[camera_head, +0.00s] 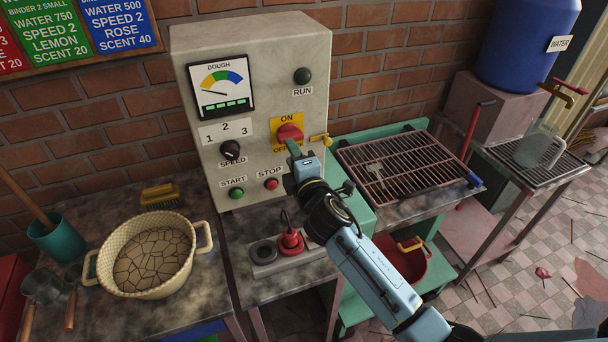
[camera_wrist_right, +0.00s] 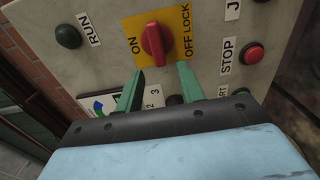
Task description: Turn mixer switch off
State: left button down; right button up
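The mixer switch is a red rotary knob (camera_head: 290,132) on a yellow plate (camera_head: 278,123) marked ON above and OFF below, on the cream control box. In the right wrist view the knob (camera_wrist_right: 154,45) sits between the ON and OFF LOCK labels. Its ridge lies crosswise to the line from ON to OFF LOCK. My right gripper (camera_head: 294,149) is just below and in front of the switch. The right wrist view shows its two green fingers (camera_wrist_right: 160,68) spread apart and empty, with the knob beyond their tips, seemingly not touched. My left gripper is not in view.
The control box (camera_head: 240,70) also has a gauge (camera_head: 220,89), a speed dial (camera_head: 231,149), a green start button (camera_head: 237,193) and a red stop button (camera_head: 271,184). A bowl of cracked dough (camera_head: 103,263) stands left. A metal grill (camera_head: 435,160) stands right.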

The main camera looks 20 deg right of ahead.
jog(key=s, duration=0.8)
jog(key=shift+d, duration=0.15)
